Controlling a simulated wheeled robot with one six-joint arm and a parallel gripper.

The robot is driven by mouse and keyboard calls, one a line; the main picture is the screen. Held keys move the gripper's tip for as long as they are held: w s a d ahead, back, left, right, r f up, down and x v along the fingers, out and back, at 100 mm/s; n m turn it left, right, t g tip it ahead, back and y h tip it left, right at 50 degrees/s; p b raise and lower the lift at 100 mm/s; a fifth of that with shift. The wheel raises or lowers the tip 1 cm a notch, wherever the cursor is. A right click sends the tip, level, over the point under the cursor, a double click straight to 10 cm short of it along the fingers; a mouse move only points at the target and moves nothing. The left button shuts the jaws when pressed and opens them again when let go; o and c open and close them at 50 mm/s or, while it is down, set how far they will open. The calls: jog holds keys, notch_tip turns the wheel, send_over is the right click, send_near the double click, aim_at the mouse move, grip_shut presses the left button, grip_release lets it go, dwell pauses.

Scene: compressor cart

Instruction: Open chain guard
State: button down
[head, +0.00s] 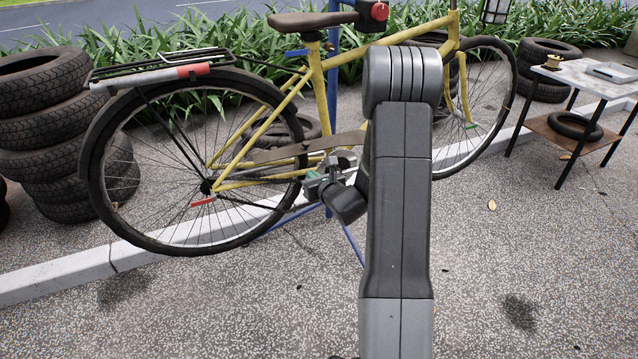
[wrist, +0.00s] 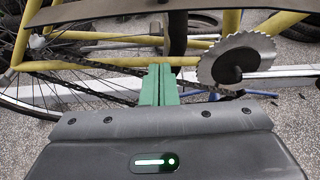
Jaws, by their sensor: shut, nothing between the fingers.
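The chain guard (head: 308,148) is a long grey-brown plate on the yellow bicycle, slanting up to the right in the head view. In the wrist view it spans the top edge (wrist: 130,14), above the chain (wrist: 85,72) and the toothed chainring (wrist: 237,60), which are both uncovered there. My gripper (head: 313,175) is below the guard at the bicycle's near side, partly hidden by my arm. In the wrist view its green fingers (wrist: 158,72) are together and empty. They overlap the chain in the picture and appear apart from the guard.
The yellow bicycle (head: 318,80) is beside a blue stand (head: 334,95) on pavement, along a pale kerb (head: 60,277). Stacked tires (head: 50,130) are at the left. A small table (head: 597,80) is at the right. The foreground pavement is mostly clear.

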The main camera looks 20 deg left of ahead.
jog(key=r, duration=0.1)
jog(key=w+a+r, duration=0.1)
jog(key=r, duration=0.1)
jog(key=shift+w+a+r, duration=0.1)
jog(key=shift+a+r, duration=0.1)
jog(key=shift+r, duration=0.05)
jog(key=shift+r+p, duration=0.2)
jog(key=shift+p, duration=0.5)
jog(key=shift+r+p, duration=0.1)
jog(key=shift+p, duration=0.4)
jog(key=shift+r+g+h+p, duration=0.15)
jog(key=shift+g+h+p, duration=0.15)
jog(key=shift+p, duration=0.35)
